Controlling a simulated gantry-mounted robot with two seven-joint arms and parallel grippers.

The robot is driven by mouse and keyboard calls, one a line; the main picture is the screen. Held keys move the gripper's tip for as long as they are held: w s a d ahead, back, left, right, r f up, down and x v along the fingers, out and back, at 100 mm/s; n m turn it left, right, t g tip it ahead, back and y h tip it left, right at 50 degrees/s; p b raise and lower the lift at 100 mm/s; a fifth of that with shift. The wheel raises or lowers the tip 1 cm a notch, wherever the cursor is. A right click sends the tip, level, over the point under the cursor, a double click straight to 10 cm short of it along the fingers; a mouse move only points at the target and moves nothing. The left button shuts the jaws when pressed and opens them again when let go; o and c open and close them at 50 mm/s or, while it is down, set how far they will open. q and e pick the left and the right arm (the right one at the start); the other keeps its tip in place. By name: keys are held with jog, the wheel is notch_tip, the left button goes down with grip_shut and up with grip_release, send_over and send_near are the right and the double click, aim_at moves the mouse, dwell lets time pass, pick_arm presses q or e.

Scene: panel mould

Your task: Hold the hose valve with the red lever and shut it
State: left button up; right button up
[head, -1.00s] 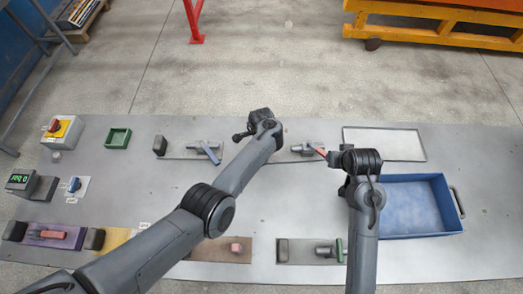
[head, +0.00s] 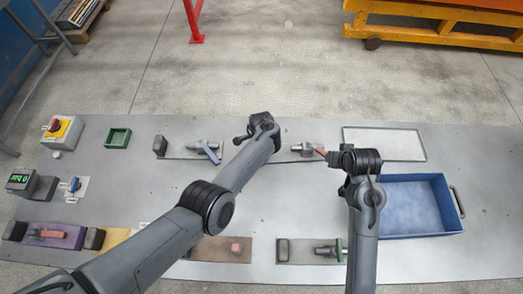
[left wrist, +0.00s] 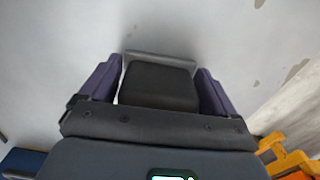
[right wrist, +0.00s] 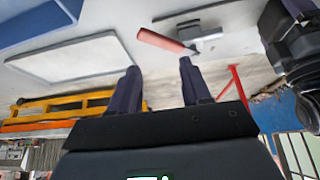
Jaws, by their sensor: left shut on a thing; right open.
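The hose valve (head: 308,148) is a grey body with a red lever (head: 320,152) slanting off its right side. In the right wrist view the valve body (right wrist: 200,33) and red lever (right wrist: 162,41) lie just beyond the fingertips. My right gripper (right wrist: 160,68) is open, with the lever's end ahead of the gap and not clamped. In the left wrist view my left gripper (left wrist: 158,68) is shut on a dark block (left wrist: 158,92), with a grey strip behind it. The block seems to be the left end of the valve's assembly. In the head view my left arm hides it.
A similar valve with a blue-grey lever (head: 208,152) lies left of my left gripper. A valve with a green handle (head: 338,250) is nearer the front. A blue tray (head: 405,232) and a white-framed panel (head: 383,144) are on the right.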

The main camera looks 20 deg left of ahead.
pick_arm(q)
jog(key=shift+s, duration=0.1)
pick_arm(e)
jog(key=s+d+f+n+g, duration=0.2)
jog(key=d+f+n+g, duration=0.15)
jog(key=n, duration=0.45)
jog(key=w+r+n+y, duration=0.2)
jog(key=w+r, duration=0.3)
jog(key=r, duration=0.1)
jog(key=x, duration=1.1)
jog(key=shift+a, duration=0.3)
jog(key=shift+c, duration=0.3)
